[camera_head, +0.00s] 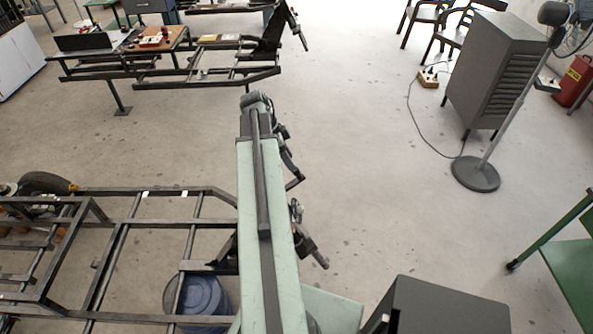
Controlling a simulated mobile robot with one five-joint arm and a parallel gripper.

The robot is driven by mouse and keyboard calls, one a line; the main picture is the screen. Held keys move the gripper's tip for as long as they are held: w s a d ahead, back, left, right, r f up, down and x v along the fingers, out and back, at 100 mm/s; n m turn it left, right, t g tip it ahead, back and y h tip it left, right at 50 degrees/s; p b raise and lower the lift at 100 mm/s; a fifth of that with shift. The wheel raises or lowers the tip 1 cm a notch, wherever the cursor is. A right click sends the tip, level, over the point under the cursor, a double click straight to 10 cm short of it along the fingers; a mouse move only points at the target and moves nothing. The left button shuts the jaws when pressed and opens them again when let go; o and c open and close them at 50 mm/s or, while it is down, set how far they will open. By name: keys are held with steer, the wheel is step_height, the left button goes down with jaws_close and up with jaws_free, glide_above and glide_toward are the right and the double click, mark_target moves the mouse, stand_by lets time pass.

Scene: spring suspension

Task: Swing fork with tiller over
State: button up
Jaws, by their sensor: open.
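My pale green arm reaches up the middle of the view. Dark jointed parts at its far right side appear to be my gripper (292,178), open with nothing seen in it. A dark, slanted fork with tiller (313,245) shows just right of my arm, at the right end of the near frame (150,192). My arm hides its middle and where it joins the frame. My gripper appears above it in the picture, apart from it. The fingertips are small and partly hidden.
A blue bucket (203,296) stands under the near frame. A second frame (205,78) with a similar dark part lies at the back. A grey cabinet (492,75), a round-based stand (476,174) and a green table (575,270) are at right.

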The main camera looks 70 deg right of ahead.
mark_target(296, 171)
steer(key=b+x, duration=0.7)
steer(key=shift+f, duration=0.4)
steer(key=shift+s+r, duration=0.1)
jaws_close()
steer(key=shift+d+r, duration=0.1)
stand_by(0.7)
